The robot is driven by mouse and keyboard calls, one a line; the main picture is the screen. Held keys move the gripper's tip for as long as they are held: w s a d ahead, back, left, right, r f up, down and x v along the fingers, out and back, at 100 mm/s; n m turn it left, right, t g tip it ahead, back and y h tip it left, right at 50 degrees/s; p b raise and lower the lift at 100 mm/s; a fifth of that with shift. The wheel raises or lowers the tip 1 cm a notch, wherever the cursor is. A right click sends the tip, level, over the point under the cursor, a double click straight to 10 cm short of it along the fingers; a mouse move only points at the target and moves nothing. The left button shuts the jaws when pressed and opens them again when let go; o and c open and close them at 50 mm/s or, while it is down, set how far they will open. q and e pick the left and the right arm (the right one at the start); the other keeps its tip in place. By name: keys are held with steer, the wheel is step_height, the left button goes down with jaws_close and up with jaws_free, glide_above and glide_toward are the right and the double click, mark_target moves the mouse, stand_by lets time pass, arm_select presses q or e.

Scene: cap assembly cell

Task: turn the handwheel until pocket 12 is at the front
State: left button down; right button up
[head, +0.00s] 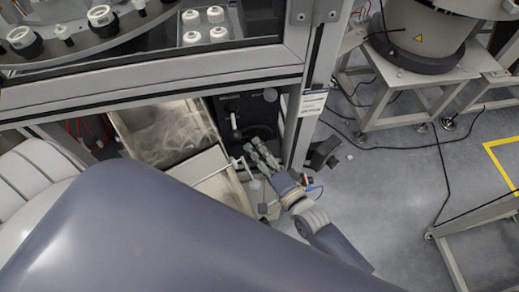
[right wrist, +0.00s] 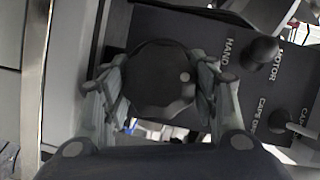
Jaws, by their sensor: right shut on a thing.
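My right gripper (head: 257,150) is at the dark control panel (head: 246,118) below the machine frame. In the right wrist view, the right gripper (right wrist: 160,88) has its fingers on both sides of a dark round part (right wrist: 160,68), which I take to be the handwheel, and is shut on it. In the head view the gripper hides most of this part. The rotary plate (head: 80,48) with its pockets is at the top left, cut off by the picture edge. No pocket numbers are readable, so I cannot tell which pocket is at the front. My left gripper is not in view.
A black selector knob (right wrist: 262,52) sits between the labels HAND and MOTOR, close to the right of the gripper. A second knob (right wrist: 280,118) is below it. A metal tray (head: 133,150) lies left of the panel. The frame post (head: 308,100) stands to the right.

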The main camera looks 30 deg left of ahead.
steer(key=shift+n+h+p, duration=0.3)
steer(key=shift+n+p, duration=0.2)
steer(key=shift+n, duration=0.2)
steer(key=o, duration=0.8)
steer(key=v, duration=1.2)
